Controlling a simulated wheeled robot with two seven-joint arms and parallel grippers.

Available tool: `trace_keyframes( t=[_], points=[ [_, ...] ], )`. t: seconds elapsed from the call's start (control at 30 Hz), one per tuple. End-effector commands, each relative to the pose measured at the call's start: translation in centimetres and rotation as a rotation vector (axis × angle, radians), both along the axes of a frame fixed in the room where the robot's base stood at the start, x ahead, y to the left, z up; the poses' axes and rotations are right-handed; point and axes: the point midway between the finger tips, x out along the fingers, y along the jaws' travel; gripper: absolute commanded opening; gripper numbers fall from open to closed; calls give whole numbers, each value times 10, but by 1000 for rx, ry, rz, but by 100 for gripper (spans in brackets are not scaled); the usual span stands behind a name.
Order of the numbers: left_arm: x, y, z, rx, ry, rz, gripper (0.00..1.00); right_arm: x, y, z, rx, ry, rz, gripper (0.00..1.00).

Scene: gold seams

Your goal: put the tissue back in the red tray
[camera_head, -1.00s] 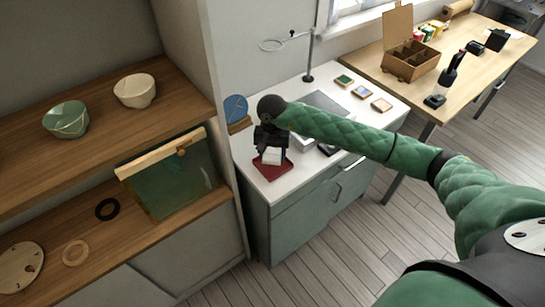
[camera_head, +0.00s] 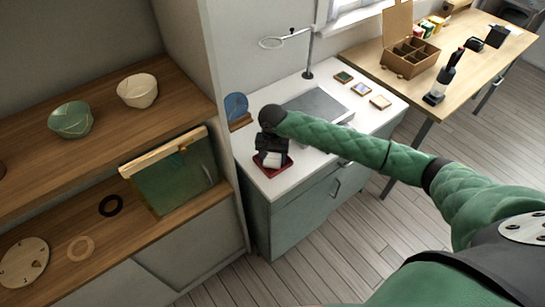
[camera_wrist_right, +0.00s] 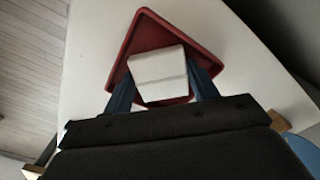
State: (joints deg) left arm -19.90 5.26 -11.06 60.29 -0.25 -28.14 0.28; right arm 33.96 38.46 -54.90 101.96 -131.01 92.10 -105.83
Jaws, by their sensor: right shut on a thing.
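The red tray (camera_head: 268,169) lies on the white desk top near its front left corner. In the right wrist view the red tray (camera_wrist_right: 141,32) shows around and beneath a folded white tissue (camera_wrist_right: 158,66). My right gripper (camera_wrist_right: 162,90) is shut on the tissue, one blue-grey finger on each side, over the tray. In the head view my right gripper (camera_head: 271,154) covers most of the tray, and the tissue (camera_head: 271,160) shows just below it. I cannot tell whether the tissue touches the tray floor. My left gripper is not in view.
A grey flat panel (camera_head: 317,105) and several small framed tiles lie on the desk behind my forearm. A blue disc on a wooden stand (camera_head: 236,108) is close left of my gripper. A lamp (camera_head: 308,60) stands at the back. Wooden shelves with bowls fill the left.

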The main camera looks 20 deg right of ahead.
Motion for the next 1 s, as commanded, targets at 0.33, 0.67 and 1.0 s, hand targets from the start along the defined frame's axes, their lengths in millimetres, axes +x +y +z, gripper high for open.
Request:
trace_keyframes(
  t=[0.33,0.67,1.0],
  points=[
    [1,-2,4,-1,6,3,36,0,0,-2,0,0,0,80],
    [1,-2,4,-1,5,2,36,0,0,-1,0,0,0,80],
    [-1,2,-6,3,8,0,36,1,0,5,0,-1,0,80]
  ],
)
